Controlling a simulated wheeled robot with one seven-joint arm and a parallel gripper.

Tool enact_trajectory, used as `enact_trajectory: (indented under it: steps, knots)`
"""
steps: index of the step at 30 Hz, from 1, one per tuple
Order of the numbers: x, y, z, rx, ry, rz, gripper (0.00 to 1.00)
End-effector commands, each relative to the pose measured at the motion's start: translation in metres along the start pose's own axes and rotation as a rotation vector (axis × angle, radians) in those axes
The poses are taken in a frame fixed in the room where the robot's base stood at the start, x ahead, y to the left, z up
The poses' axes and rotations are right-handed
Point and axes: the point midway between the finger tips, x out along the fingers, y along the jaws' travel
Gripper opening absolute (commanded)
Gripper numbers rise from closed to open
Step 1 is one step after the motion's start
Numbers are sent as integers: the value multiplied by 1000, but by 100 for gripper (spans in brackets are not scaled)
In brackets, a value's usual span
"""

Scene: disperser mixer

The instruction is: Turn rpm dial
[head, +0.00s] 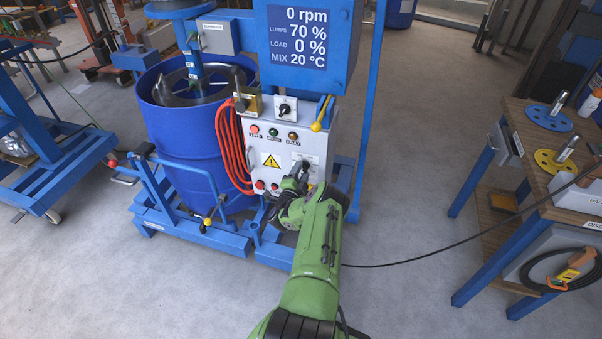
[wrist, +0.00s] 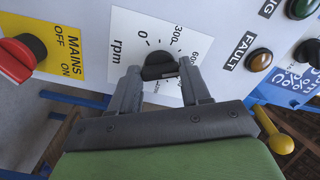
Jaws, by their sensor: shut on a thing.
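The rpm dial is a small black knob (wrist: 160,68) on a white plate (wrist: 128,28) marked 0, 300 and 600, in the wrist view. My gripper (wrist: 160,78) has one finger on each side of the knob and is shut on it. In the head view my gripper (head: 296,182) is at the lower right of the grey control panel (head: 292,157), and it hides the dial there. The blue display (head: 298,36) reads 0 rpm, lumps 70 %, load 0 % and mix 20 °C.
A red mains switch (wrist: 20,57) on a yellow plate is left of the dial; the fault lamp (wrist: 259,60) is to its right. A yellow ball knob (wrist: 281,144) is at lower right. A blue drum (head: 190,135) stands left of the panel.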

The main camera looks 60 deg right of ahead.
Motion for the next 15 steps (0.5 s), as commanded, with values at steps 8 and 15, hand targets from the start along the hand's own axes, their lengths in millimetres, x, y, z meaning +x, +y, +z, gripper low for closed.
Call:
enact_trajectory:
  steps: [8, 15]
  knots:
    - [-1, 1, 2, 1, -5, 3, 72]
    - [-1, 1, 1, 1, -3, 2, 72]
